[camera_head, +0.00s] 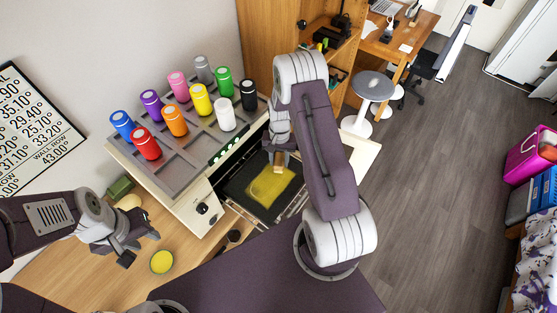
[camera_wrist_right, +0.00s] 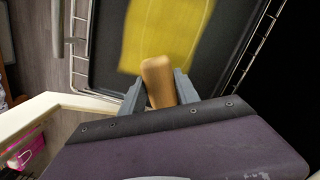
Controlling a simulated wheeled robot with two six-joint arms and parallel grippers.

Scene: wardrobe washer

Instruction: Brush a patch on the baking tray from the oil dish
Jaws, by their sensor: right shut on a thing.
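The dark baking tray (camera_head: 240,177) sits on the pulled-out oven rack, with a yellow patch (camera_head: 268,188) across its middle. The patch also shows in the wrist view (camera_wrist_right: 165,38). My right gripper (camera_head: 279,152) is above the tray, at the patch's far edge. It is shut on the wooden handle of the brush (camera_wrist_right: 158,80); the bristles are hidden. The oil dish (camera_head: 161,262), with yellow oil, stands on the wooden counter. My left gripper (camera_head: 140,247) is open and empty, just above and left of the dish in the picture.
The stove (camera_head: 181,178) carries several coloured cans on its top. A green box (camera_head: 119,188) is behind my left gripper. A stool (camera_head: 372,86) and open floor lie to the right.

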